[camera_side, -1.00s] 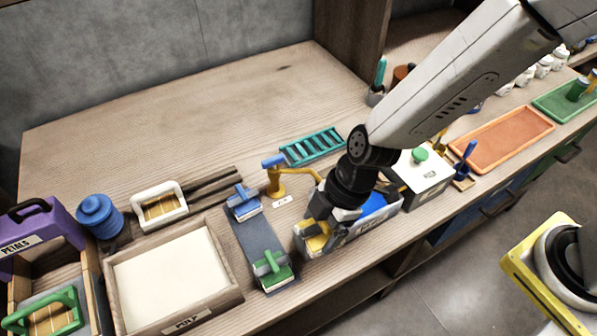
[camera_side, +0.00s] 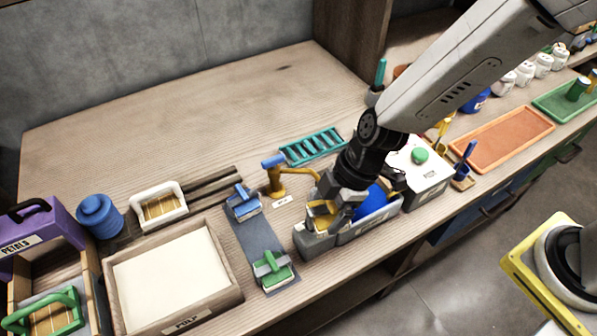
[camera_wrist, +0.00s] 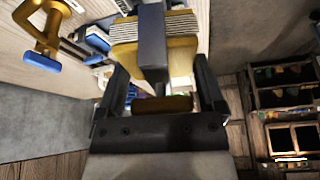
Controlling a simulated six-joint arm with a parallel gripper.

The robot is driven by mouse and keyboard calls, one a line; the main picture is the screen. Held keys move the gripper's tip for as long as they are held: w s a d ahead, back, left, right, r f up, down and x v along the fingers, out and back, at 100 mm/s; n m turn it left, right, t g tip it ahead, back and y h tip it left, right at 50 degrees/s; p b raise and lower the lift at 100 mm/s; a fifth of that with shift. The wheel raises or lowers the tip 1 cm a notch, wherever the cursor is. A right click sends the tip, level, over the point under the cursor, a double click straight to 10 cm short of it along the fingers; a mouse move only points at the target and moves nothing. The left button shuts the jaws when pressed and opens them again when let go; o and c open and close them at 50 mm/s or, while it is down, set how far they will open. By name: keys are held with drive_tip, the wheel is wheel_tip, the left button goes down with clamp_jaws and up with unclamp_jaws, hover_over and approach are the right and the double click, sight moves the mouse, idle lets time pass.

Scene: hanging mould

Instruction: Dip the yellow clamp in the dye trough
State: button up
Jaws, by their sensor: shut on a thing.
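My gripper (camera_side: 333,208) is shut on the yellow clamp (camera_side: 318,217), at the left end of the dye trough (camera_side: 372,224). The trough is a long grey box with blue dye (camera_side: 372,198) showing in its right part. The clamp is over the trough's left end; whether it touches the dye is hidden. In the wrist view the clamp's yellow board (camera_wrist: 190,52), pale layered stack and grey bar lie between and beyond the fingers of my gripper (camera_wrist: 160,88).
A yellow tap (camera_side: 276,180) with a blue handle stands behind left. A dark mat (camera_side: 256,240) with a blue clamp (camera_side: 243,204) and a green clamp (camera_side: 273,268) lies left. A white box (camera_side: 425,175) with a green knob adjoins the right.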

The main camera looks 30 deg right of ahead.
drive_tip(key=w+d+m+t, duration=0.1)
drive_tip(key=w+d+m, duration=0.2)
drive_tip(key=d, duration=0.8)
drive_tip(key=w, duration=0.2)
drive_tip(key=shift+w+d+r+m+h, duration=0.2)
drive_tip(key=shift+w+r+m+h, duration=0.1)
drive_tip(key=shift+w+m, duration=0.1)
drive_tip(key=shift+f+t, duration=0.25)
drive_tip(key=shift+t, duration=0.05)
drive_tip(key=shift+f, duration=5.9)
drive_tip(key=shift+r, duration=0.15)
